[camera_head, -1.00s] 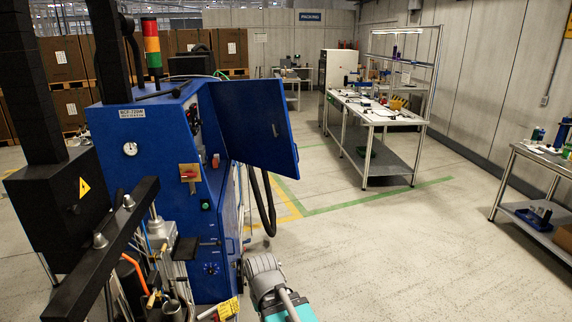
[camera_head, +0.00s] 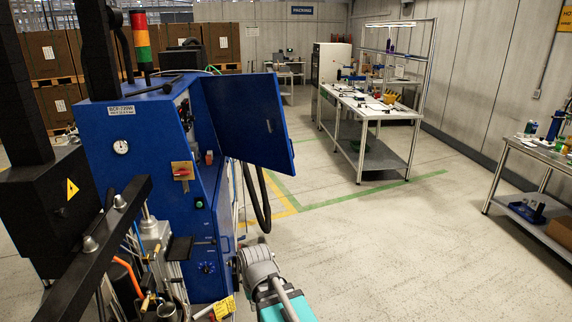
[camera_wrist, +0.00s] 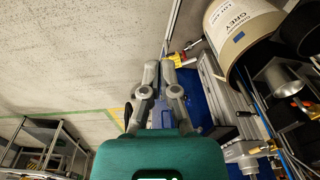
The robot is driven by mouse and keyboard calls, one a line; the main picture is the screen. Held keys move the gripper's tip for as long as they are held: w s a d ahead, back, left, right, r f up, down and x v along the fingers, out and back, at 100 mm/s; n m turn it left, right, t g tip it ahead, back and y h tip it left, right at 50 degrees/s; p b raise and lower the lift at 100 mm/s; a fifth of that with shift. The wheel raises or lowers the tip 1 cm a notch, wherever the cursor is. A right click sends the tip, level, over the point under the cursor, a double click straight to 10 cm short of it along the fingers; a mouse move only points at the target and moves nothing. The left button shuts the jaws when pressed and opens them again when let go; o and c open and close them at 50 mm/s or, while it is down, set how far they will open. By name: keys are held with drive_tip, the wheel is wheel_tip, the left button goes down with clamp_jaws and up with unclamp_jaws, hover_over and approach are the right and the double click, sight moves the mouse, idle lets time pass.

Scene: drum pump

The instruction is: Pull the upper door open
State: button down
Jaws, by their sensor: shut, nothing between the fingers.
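The blue cabinet (camera_head: 118,180) stands at the left of the head view. Its upper door (camera_head: 248,122) is swung out to the right and stands wide open, with dark cabinet interior showing beside it. My gripper (camera_wrist: 160,68) is shut and empty in the wrist view, its fingertips close together. In the head view only my grey and teal arm end shows, low and right of the cabinet, below the upper door; the fingers cannot be made out there. In the wrist view a blue surface lies just right of the fingers; I cannot tell which panel it is.
In the wrist view a cream drum labelled GREY (camera_wrist: 242,35) and metal fittings crowd the right side. A black hose (camera_head: 260,200) hangs below the door. A workbench (camera_head: 368,113) stands behind at the right, and another table (camera_head: 535,150) at far right. The floor between is clear.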

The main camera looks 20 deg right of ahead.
drive_tip(key=w+a+r+m+t+y+b, duration=0.1)
drive_tip(key=w+r+m+t, duration=0.25)
drive_tip(key=w, duration=0.85)
drive_tip(key=w+r+m+t+y+b, duration=0.1)
drive_tip(key=w+r+m+t, duration=0.3)
drive_tip(key=w, duration=0.8)
drive_tip(key=w+a+r+m+t+y+b, duration=0.15)
drive_tip(key=w+m+t, duration=0.4)
drive_tip(key=w, duration=0.55)
drive_tip(key=w+d+r+m+t+h+b, duration=0.2)
drive_tip(key=w+d+r+m+t+h, duration=0.4)
drive_tip(key=w+d+m+h, duration=0.55)
drive_tip(key=w+d+f+m+g+h+b, duration=0.2)
drive_tip(key=d+m+g+h, duration=0.8)
drive_tip(key=m, duration=1.3)
drive_tip(key=shift+w+d+g, duration=0.15)
drive_tip(key=shift+d+g, duration=0.5)
drive_tip(key=shift+g, duration=0.25)
